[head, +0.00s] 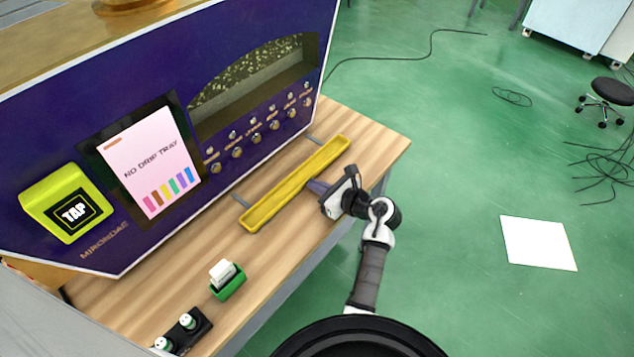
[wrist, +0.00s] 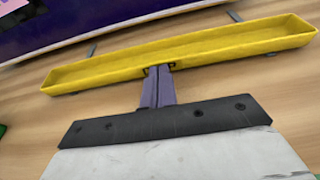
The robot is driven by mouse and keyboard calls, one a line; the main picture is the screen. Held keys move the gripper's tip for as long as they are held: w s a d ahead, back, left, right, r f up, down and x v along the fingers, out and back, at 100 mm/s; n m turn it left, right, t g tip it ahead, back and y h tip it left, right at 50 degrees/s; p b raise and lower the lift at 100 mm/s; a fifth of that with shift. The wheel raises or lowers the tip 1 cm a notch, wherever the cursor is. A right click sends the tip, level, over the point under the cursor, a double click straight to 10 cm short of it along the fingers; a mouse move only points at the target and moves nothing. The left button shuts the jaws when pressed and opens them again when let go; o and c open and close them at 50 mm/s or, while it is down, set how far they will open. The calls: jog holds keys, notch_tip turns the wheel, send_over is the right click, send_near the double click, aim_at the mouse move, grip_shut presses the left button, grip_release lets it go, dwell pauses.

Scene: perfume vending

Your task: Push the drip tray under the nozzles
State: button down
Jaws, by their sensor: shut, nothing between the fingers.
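The yellow drip tray (head: 296,185) lies on the wooden table in front of the purple machine, long and shallow. It also spans the wrist view (wrist: 100,73). Two thin grey rails show beyond its far side, towards the machine. The row of nozzles (head: 255,139) is on the machine's front, and a strip of bare table lies between it and the tray. My gripper (head: 312,187) is shut and empty at the near long side of the tray, close to its middle. In the wrist view its fingertips (wrist: 158,70) appear to touch the tray's near wall.
The purple machine (head: 60,140) has a screen (head: 150,160) reading "NO DRIP TRAY" and a yellow-green TAP pad (head: 70,205). A green holder with white cards (head: 228,288) and a black stand with small bottles (head: 190,330) are at the near left. The table's right end is clear.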

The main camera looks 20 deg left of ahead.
aim_at(292, 169)
jog(key=shift+a, duration=0.1)
jog(key=w+a, duration=0.1)
jog(key=a, duration=0.1)
jog(key=w+a+b, duration=0.1)
jog(key=a, duration=0.2)
jog(key=w+a, duration=0.1)
jog(key=a, duration=0.2)
jog(key=shift+a, duration=0.15)
jog(key=shift+w+a+r, duration=0.1)
jog(key=shift+a+r, duration=0.05)
